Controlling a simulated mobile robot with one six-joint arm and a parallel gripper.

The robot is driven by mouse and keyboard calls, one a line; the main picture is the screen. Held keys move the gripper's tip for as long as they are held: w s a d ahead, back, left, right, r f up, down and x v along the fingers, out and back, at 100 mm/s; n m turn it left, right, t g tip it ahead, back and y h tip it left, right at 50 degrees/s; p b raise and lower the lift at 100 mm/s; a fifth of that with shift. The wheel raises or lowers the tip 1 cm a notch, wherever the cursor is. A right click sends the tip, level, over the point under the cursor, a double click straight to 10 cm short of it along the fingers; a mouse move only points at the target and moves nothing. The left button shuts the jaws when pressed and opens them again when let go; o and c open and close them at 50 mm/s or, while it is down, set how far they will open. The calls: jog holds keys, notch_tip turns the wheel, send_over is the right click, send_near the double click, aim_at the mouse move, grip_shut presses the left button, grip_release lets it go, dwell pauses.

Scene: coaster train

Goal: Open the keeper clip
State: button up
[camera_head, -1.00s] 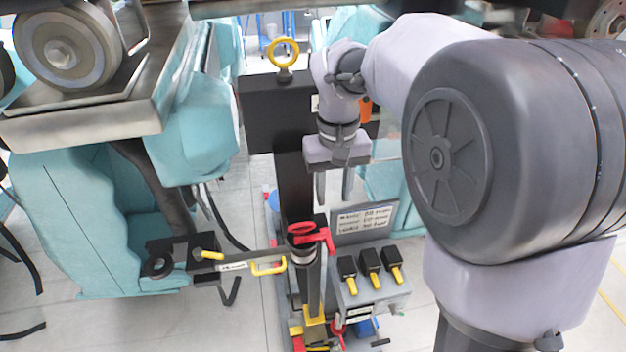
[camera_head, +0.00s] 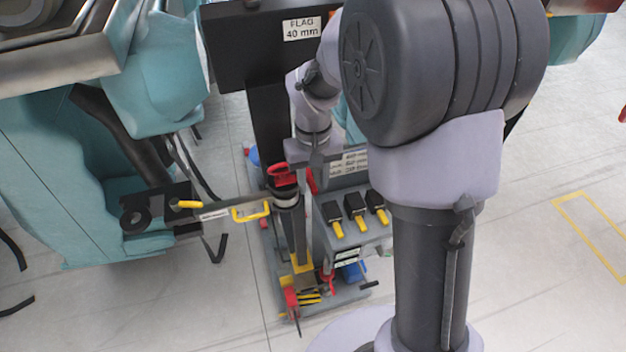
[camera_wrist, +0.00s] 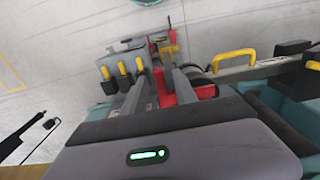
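A red clip-like part (camera_head: 284,176), which looks like the keeper clip, sits around the top of a dark upright post (camera_head: 291,225) in the head view. A red arm of it (camera_head: 311,181) shows just to the right. A grey bar with a yellow handle (camera_head: 250,212) reaches the post from the left. My gripper (camera_head: 300,168) is at the red part, and its fingers are mostly hidden there. In the wrist view my gripper (camera_wrist: 155,68) has its two fingers apart, with the red part (camera_wrist: 165,97) between and behind them. I cannot tell whether they touch it.
A grey box with several black switches with yellow levers (camera_head: 353,212) stands right of the post. A black beam labelled "FLAG 40 mm" (camera_head: 302,28) is above. A teal train body (camera_head: 60,190) fills the left. Open floor (camera_head: 560,150) lies to the right.

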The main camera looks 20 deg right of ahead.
grip_shut()
dwell(1.2)
